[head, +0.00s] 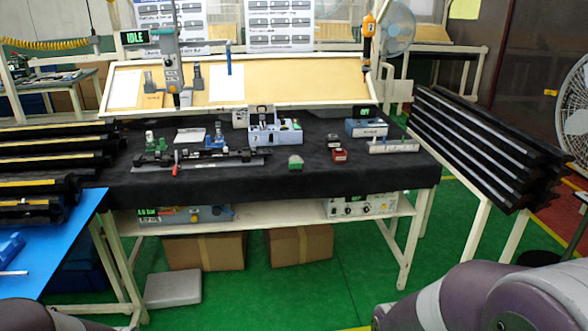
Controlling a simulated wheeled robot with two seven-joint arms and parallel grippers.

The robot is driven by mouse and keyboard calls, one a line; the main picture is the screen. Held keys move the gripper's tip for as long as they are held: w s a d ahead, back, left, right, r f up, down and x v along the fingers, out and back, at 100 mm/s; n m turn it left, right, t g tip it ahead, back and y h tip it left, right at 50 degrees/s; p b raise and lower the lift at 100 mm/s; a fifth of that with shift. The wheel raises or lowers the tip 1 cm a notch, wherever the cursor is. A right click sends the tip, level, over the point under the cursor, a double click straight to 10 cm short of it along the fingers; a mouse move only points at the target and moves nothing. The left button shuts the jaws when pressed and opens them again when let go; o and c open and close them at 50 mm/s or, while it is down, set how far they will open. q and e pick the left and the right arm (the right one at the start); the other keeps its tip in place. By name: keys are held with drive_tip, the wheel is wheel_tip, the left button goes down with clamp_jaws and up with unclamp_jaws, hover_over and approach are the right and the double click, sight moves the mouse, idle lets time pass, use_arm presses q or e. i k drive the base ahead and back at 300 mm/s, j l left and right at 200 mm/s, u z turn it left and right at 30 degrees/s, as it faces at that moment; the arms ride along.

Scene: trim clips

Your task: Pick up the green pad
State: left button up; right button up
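A small green block (295,162), which looks like the green pad, lies on the black-covered workbench (230,184) near its front middle. Bare cloth surrounds it, and nothing touches it. Neither of my grippers is in view. Only purple and grey parts of my own body show along the bottom edge, well apart from the bench.
A dark clip fixture (210,158) with a red handle stands left of the green block. A grey-blue holder (275,132) is behind it. Two small red blocks (339,155) lie to its right. Stacked dark trim strips (490,145) flank the bench.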

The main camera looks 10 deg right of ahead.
sight(294, 167)
drive_tip(key=i+l, duration=0.8)
drive_tip(key=i, duration=0.25)
drive_tip(key=i+l+u, duration=0.1)
drive_tip(key=i+l, duration=0.65)
drive_tip(key=i, duration=0.3)
drive_tip(key=i+l, duration=0.9)
drive_tip(key=i+j+u, duration=0.05)
drive_tip(key=i, duration=0.05)
